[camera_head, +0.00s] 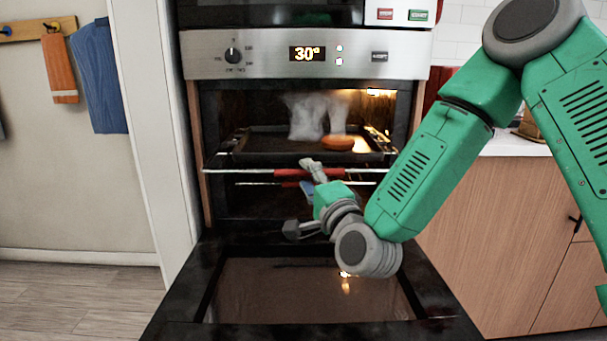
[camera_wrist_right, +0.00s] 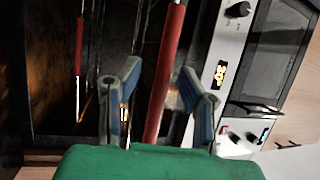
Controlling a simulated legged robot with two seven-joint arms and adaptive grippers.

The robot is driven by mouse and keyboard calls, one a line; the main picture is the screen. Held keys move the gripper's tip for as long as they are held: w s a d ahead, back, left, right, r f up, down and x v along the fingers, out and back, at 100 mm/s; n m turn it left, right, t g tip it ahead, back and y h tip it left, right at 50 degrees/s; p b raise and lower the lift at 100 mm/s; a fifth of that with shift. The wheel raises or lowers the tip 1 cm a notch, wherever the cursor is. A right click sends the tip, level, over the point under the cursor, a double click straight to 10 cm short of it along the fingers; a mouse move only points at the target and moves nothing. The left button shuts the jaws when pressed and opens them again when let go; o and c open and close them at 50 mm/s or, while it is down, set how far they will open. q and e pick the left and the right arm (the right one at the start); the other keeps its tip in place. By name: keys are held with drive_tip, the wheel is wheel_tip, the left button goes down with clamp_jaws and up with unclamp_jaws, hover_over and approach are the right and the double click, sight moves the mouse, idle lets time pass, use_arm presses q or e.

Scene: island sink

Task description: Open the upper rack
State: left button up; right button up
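The oven's upper rack shows as a metal front bar with a red middle grip (camera_head: 290,173) in the head view, with a dark tray (camera_head: 262,145) behind it. A second, lower bar with a red grip (camera_head: 285,185) lies just below. My right gripper (camera_head: 309,180) is at the upper rack's front bar. In the right wrist view the gripper's two blue-grey fingers (camera_wrist_right: 160,103) stand apart, with the upper red grip (camera_wrist_right: 168,70) running between them and a gap on each side. The lower red grip (camera_wrist_right: 80,48) is outside the fingers. My left gripper is not in view.
The oven door (camera_head: 300,290) is folded down flat below the racks. An orange-brown food item (camera_head: 338,142) sits in the lit oven. The control panel (camera_head: 290,55) is above. Wooden cabinets (camera_head: 500,240) stand at the right; the floor at left is clear.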

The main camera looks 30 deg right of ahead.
drive_tip(key=v, duration=0.6)
drive_tip(key=shift+w+a, duration=0.1)
drive_tip(key=shift+a, duration=0.2)
drive_tip(key=shift+d, duration=0.15)
drive_tip(key=shift+r, duration=0.1)
